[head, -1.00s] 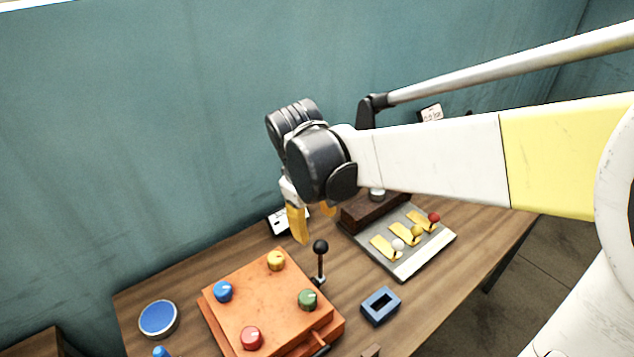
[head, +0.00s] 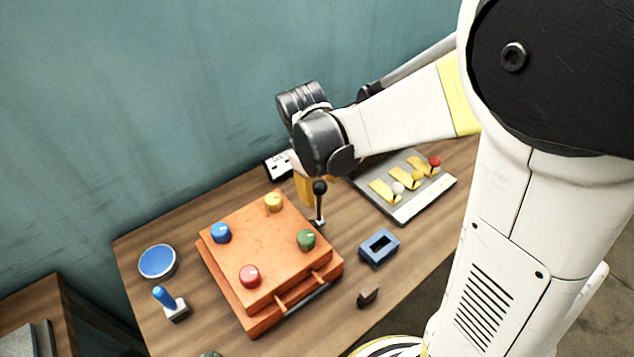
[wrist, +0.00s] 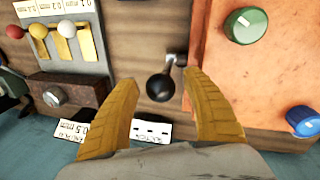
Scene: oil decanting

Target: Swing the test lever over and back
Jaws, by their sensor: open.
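The test lever (head: 319,190) is a thin metal stick with a black ball knob, standing at the right side of the orange box (head: 262,250). In the wrist view its black knob (wrist: 161,88) lies between the two yellow fingers of my gripper (wrist: 163,95), with a gap on each side. My gripper (head: 313,188) points down at the lever in the head view, and its fingers are partly hidden behind the knob. It is open and holds nothing.
The orange box carries several coloured knobs, close beside the fingers. A grey panel (head: 408,208) with coloured-ball levers stands to the right. A blue frame (head: 379,247), small dark block (head: 367,296), blue dish (head: 157,262) and blue-handled stick (head: 165,298) are on the table.

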